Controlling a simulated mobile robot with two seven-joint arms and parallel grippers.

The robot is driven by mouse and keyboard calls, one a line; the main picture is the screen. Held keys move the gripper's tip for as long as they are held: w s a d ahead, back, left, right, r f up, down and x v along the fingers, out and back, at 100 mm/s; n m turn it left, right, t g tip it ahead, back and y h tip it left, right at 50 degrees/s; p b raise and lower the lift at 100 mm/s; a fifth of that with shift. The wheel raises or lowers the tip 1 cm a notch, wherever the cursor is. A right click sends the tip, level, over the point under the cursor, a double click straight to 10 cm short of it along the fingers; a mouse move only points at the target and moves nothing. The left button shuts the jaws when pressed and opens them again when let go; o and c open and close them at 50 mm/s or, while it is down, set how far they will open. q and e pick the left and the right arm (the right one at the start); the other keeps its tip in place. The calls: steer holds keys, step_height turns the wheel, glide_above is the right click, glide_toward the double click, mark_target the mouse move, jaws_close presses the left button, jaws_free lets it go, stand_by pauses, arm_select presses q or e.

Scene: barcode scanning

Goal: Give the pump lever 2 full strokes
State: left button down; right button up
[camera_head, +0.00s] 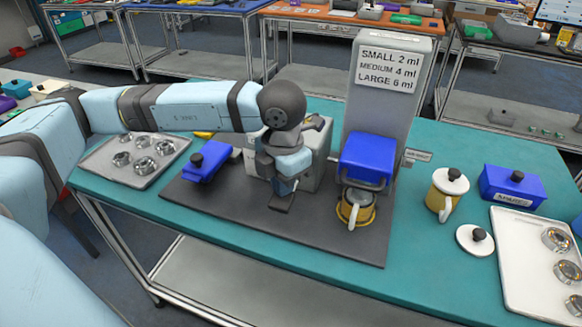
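The dispenser's grey column (390,105) stands on a dark base plate and bears a sign reading small 2 ml, medium 4 ml, large 6 ml. Its blue head (366,158) has a dark looped bar (362,178) across its front, which may be the pump lever. A yellow cup (355,211) stands below the head. My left gripper (282,202) points down left of the head, apart from the bar and in front of a grey block (323,165). Its fingers are seen too edge-on to judge the opening. My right gripper is out of view.
At right are a yellow lidded mug (440,200), a loose white lid (472,244), another blue box (512,190) and a white tray (512,279).

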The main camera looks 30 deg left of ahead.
arm_select(q)
steer(key=shift+r+p, duration=0.3)
steer(key=shift+r, duration=0.2)
step_height(320, 180, up, 7)
steer(key=p, duration=0.3)
steer(key=shift+r+p, duration=0.2)
steer(key=shift+p, duration=0.1)
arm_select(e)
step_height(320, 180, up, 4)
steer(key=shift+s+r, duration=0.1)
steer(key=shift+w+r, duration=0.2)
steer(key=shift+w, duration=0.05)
arm_select(q)
step_height(320, 180, up, 4)
steer(key=shift+p, duration=0.85)
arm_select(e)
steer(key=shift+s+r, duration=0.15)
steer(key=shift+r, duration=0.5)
